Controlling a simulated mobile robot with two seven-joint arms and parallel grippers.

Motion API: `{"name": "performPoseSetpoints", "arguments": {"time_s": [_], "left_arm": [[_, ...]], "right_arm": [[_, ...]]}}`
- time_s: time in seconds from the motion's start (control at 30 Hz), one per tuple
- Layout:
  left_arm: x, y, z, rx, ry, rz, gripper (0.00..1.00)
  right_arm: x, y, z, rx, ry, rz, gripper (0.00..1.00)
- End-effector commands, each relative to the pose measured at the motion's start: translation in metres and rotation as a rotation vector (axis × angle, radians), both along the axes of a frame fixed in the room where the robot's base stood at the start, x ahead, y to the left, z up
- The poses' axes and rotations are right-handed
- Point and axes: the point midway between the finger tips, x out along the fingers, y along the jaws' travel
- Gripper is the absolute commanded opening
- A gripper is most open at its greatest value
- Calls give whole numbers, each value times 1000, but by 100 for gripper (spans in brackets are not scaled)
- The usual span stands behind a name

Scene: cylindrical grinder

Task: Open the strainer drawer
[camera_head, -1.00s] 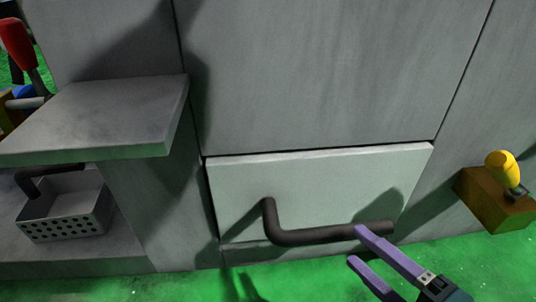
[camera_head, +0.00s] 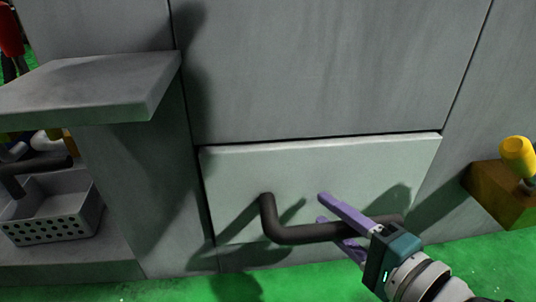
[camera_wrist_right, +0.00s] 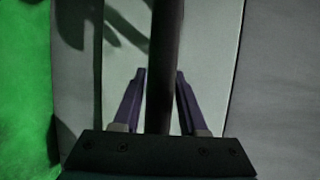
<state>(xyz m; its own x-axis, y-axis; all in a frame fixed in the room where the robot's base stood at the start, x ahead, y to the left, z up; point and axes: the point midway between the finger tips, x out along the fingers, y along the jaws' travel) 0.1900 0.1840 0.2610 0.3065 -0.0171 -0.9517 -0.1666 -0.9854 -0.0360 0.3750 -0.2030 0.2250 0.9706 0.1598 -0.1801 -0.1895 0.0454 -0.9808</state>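The strainer drawer (camera_head: 350,170) is a pale grey front panel set low in the grey machine wall, and it looks closed. Its dark bar handle (camera_head: 290,236) runs across the lower part. My right gripper (camera_head: 322,208) is open, with purple fingers above and below the handle in the head view. In the right wrist view the handle (camera_wrist_right: 165,60) passes between the two fingers (camera_wrist_right: 157,80), with a gap on each side. My left gripper is not in view.
A grey shelf (camera_head: 95,85) juts out at the left, above a perforated grey box (camera_head: 55,215) with a dark handle. A brown block (camera_head: 497,195) with a yellow knob (camera_head: 518,155) stands at the right. Green floor (camera_head: 300,280) lies in front.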

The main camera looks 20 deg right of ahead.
Motion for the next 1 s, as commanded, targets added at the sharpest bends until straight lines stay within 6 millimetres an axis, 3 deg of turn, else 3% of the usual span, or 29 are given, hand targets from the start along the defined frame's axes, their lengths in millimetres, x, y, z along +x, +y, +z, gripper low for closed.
{"name": "performPoseSetpoints", "arguments": {"time_s": [0.07, 0.33, 1.0], "left_arm": [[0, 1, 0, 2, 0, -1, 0], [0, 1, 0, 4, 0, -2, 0], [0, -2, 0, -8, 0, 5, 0]], "right_arm": [[0, 0, 0, 0, 0, 0, 32], [0, 0, 0, 0, 0, 0, 1], [0, 0, 0, 0, -1, 0, 0]]}}
